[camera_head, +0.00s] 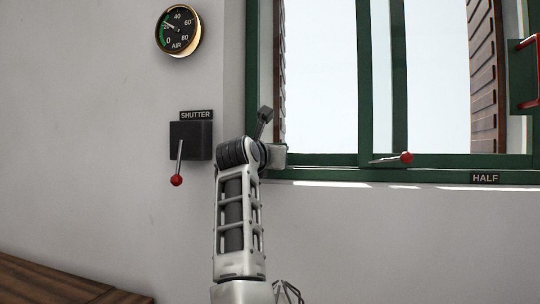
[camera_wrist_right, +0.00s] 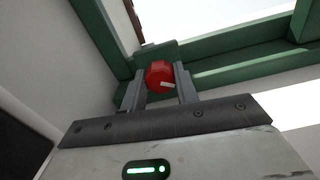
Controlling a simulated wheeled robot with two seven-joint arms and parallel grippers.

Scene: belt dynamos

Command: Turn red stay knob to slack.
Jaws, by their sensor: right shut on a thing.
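The red stay knob (camera_wrist_right: 158,75) is faceted and carries a white pointer mark, which points right and slightly down in the right wrist view. It sits in front of a green bracket at the window frame's corner. My right gripper (camera_wrist_right: 160,90) is shut on the knob, one grey finger on each side. In the head view my right arm rises to the window's lower left corner and hides the knob; its fingers cannot be made out there. My left gripper is not in view.
A shutter box (camera_head: 190,141) with a red-tipped lever (camera_head: 177,180) is left of my arm. A second red-ended lever (camera_head: 404,158) lies along the green window frame (camera_head: 320,160). A HALF label (camera_head: 485,179) is at right, an air gauge (camera_head: 178,30) above.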

